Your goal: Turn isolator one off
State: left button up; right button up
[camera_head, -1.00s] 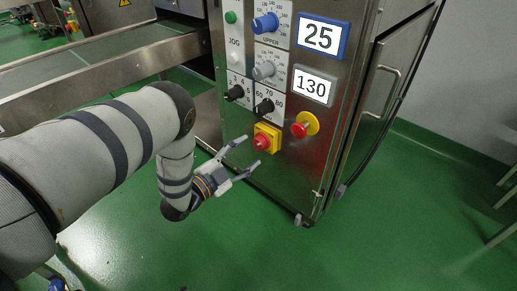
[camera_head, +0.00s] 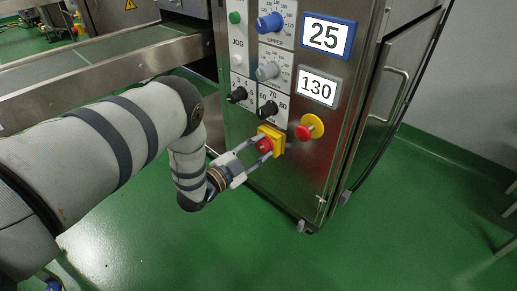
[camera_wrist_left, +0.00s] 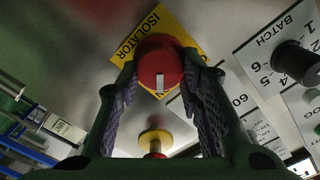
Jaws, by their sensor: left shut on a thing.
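The isolator is a red rotary knob (camera_head: 264,145) on a yellow square plate (camera_head: 277,140), low on the steel control panel. In the left wrist view the red knob (camera_wrist_left: 160,66) sits between the fingers, and the yellow plate (camera_wrist_left: 141,38) behind it reads "ISOLATOR". A white mark on the knob points down in that view. My left gripper (camera_head: 257,150) is at the knob, its two fingers shut on either side of it. It also shows in the left wrist view (camera_wrist_left: 158,95). My right gripper is in neither view.
A red emergency button on a yellow collar (camera_head: 309,127) is just right of the isolator. Black selector knobs (camera_head: 268,108) and a grey dial (camera_head: 268,71) sit above. A steel conveyor (camera_head: 100,75) lies left. Green floor (camera_head: 330,240) is clear in front.

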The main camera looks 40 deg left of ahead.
pick_arm(q)
jog(key=shift+n, duration=0.3)
jog(key=shift+a+r+n+p, duration=0.15)
jog(key=shift+n+p, duration=0.35)
jog(key=shift+n, duration=0.6)
jog(key=n+p, duration=0.1)
jog(key=n, duration=0.4)
jog(key=shift+a, duration=0.1)
jog(key=n, duration=0.9)
jog(key=shift+a+f+n, duration=0.15)
jog(key=shift+f+n, duration=0.05)
jog(key=shift+n, duration=0.5)
jog(key=o, duration=1.2)
jog(key=shift+c, duration=0.2)
